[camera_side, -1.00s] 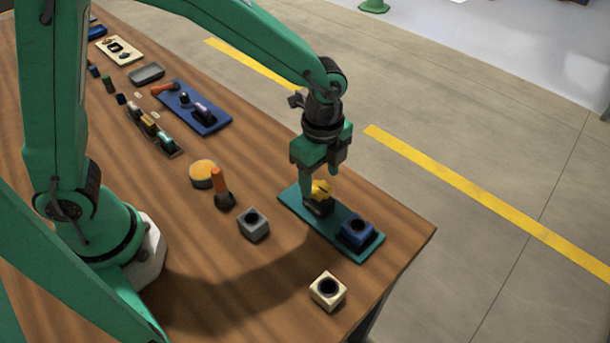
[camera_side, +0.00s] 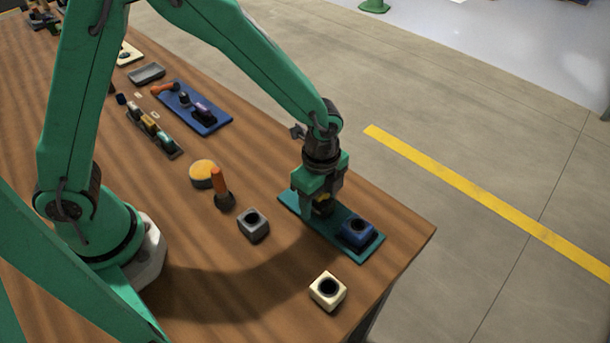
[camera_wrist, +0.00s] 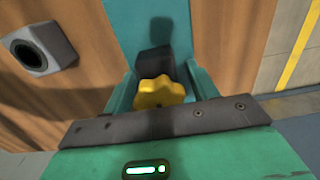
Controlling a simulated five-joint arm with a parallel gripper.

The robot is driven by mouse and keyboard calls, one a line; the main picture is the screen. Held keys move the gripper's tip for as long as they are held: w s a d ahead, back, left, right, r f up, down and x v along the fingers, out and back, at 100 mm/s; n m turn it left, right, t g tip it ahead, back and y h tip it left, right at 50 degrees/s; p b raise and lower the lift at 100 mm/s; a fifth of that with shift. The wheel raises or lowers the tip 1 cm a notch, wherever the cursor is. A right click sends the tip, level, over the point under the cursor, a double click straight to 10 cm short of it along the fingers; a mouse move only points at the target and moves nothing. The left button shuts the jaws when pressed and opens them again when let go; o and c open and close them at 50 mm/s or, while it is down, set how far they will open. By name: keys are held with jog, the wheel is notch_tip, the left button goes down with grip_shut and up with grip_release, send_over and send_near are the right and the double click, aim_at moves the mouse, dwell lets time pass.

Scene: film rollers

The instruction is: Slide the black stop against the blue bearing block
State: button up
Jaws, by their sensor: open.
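The black stop (camera_side: 322,209) with its yellow star knob sits on the teal base plate (camera_side: 287,197), at the end away from the blue bearing block. In the wrist view the yellow knob (camera_wrist: 160,92) and the dark stop body (camera_wrist: 155,59) lie between my fingers. The blue bearing block (camera_side: 357,231) stands on the plate's near right end, with a gap between it and the stop. My gripper (camera_side: 321,204) is open and low, with one finger on each side of the stop. Whether the fingers touch it I cannot tell. The blue block is not visible in the wrist view.
A grey block (camera_side: 253,225) and a cream block (camera_side: 328,291), each with a hole, stand on the table near the plate. The table edge is close on the right.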

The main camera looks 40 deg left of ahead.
aim_at(335, 221)
jog(key=c, duration=1.3)
jog(key=shift+o, duration=0.2)
jog(key=shift+d, duration=2.35)
jog(key=o, duration=1.3)
jog(key=shift+c, duration=0.2)
jog(key=shift+r, duration=0.15)
notch_tip(335, 221, up, 8)
jog(key=shift+f, duration=0.2)
